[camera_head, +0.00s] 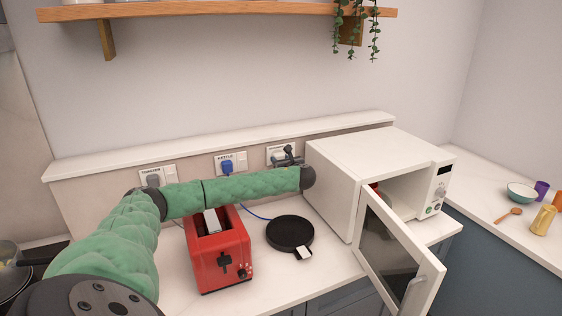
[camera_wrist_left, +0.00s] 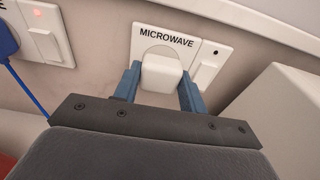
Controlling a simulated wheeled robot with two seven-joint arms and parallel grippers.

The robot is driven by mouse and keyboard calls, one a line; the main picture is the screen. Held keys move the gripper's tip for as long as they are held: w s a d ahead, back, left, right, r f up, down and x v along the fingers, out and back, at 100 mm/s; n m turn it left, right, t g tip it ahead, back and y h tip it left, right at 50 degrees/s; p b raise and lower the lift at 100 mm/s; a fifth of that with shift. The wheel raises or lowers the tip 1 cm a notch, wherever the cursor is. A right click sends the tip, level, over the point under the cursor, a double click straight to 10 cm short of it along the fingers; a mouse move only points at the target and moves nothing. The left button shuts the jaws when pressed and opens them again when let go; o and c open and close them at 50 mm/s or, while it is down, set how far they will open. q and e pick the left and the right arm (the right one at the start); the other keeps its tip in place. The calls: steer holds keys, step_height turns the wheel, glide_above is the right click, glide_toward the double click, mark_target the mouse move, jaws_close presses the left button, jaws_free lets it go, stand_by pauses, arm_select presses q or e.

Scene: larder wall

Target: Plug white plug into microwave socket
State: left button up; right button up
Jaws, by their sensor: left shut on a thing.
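The white plug (camera_wrist_left: 161,73) shows in the left wrist view between the two blue fingers of my left gripper (camera_wrist_left: 160,83). The gripper is shut on it, with a finger at each side. The plug is right in front of the round recess of the microwave socket (camera_wrist_left: 198,42), overlapping it; I cannot tell whether it is fully seated. In the head view, my left gripper (camera_head: 289,158) is at the microwave socket (camera_head: 273,151), the rightmost on the wall, and largely covers it. The white microwave (camera_head: 335,190) stands to the right with its door open. My right gripper is not in view.
A toaster socket (camera_head: 151,171) and a kettle socket (camera_head: 241,160) with a blue plug (camera_head: 227,167) are to the left. A red toaster (camera_head: 220,262) and a black round base (camera_head: 290,233) stand on the counter below my arm. The open microwave door (camera_head: 392,255) juts forward.

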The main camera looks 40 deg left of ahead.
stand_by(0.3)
arm_select(q)
steer(key=shift+r+p, duration=0.1)
steer(key=shift+p, duration=0.25)
stand_by(0.3)
steer(key=shift+p, duration=0.4)
stand_by(0.8)
steer(key=shift+p, duration=0.35)
steer(key=shift+w+a, duration=0.2)
steer(key=shift+a, duration=0.3)
stand_by(0.7)
